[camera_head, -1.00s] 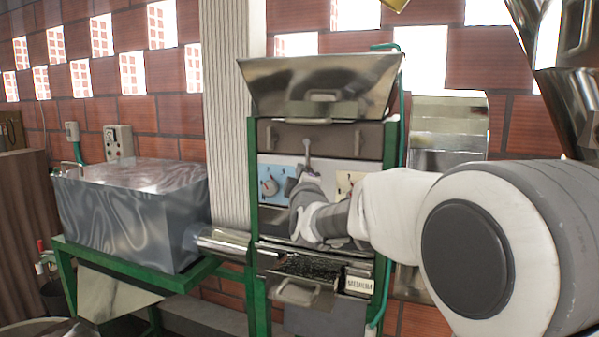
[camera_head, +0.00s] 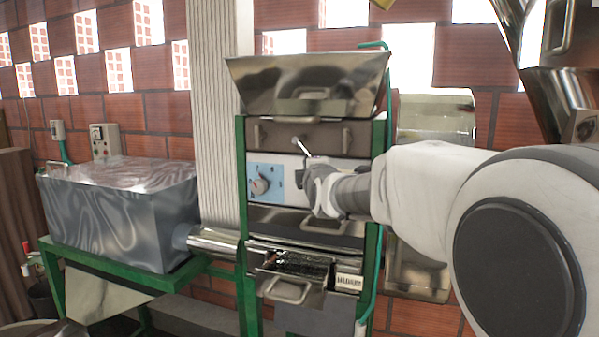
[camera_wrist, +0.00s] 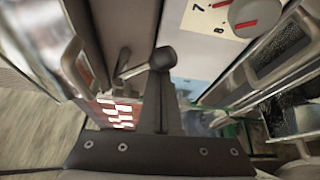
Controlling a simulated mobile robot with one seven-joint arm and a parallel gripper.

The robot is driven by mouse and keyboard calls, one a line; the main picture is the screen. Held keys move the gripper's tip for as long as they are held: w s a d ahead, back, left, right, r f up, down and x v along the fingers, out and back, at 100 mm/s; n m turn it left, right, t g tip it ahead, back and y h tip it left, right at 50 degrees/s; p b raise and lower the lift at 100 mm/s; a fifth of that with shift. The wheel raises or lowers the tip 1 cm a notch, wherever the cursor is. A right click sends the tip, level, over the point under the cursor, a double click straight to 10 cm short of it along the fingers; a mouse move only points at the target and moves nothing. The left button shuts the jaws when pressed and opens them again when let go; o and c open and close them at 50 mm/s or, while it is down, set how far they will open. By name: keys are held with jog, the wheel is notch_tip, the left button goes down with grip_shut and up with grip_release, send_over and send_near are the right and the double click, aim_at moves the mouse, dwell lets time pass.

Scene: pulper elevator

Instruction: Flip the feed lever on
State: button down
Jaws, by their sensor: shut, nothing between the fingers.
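The feed lever (camera_head: 300,146) is a thin metal rod on the grey upper front of the machine. It slants down to the right from its upper left end. In the wrist view the lever (camera_wrist: 138,71) ends in a dark round knob (camera_wrist: 163,58). My gripper (camera_head: 309,172) is shut and empty, just below the lever's lower end in the head view. In the wrist view the shut fingers (camera_wrist: 161,88) are right at the knob; I cannot tell if they touch it. The knob is not clear in the head view.
A cream dial (camera_wrist: 222,14) with a red-marked knob is close by in the wrist view. A metal hopper (camera_head: 310,85) is above, a metal tray (camera_head: 287,289) below, and a metal tank (camera_head: 120,215) at left.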

jog(key=shift+s+d+r+b, duration=0.2)
jog(key=shift+d+r+b, duration=0.3)
jog(key=shift+d+b, duration=0.1)
jog(key=shift+r, duration=0.15)
dwell(0.3)
jog(key=shift+s, duration=0.1)
jog(key=s+d+b, duration=0.1)
jog(key=s+b, duration=0.2)
jog(key=s, duration=1.4)
jog(key=shift+d+r, duration=0.25)
jog(key=shift+s, duration=0.1)
jog(key=s+d+f+m+g, duration=0.2)
jog(key=s+f+m+g, duration=0.4)
jog(key=s+f+m, duration=0.4)
jog(key=s+d+f+m+g+h, duration=0.1)
jog(key=s+d+f+m+g, duration=0.2)
jog(key=s+f+m+g, duration=0.3)
jog(key=s+f+m, duration=0.3)
jog(key=s+f, duration=0.3)
jog(key=f, duration=0.3)
jog(key=shift+s+f+m+h, duration=0.25)
jog(key=shift+s+m+h, duration=0.05)
jog(key=shift+m, duration=0.1)
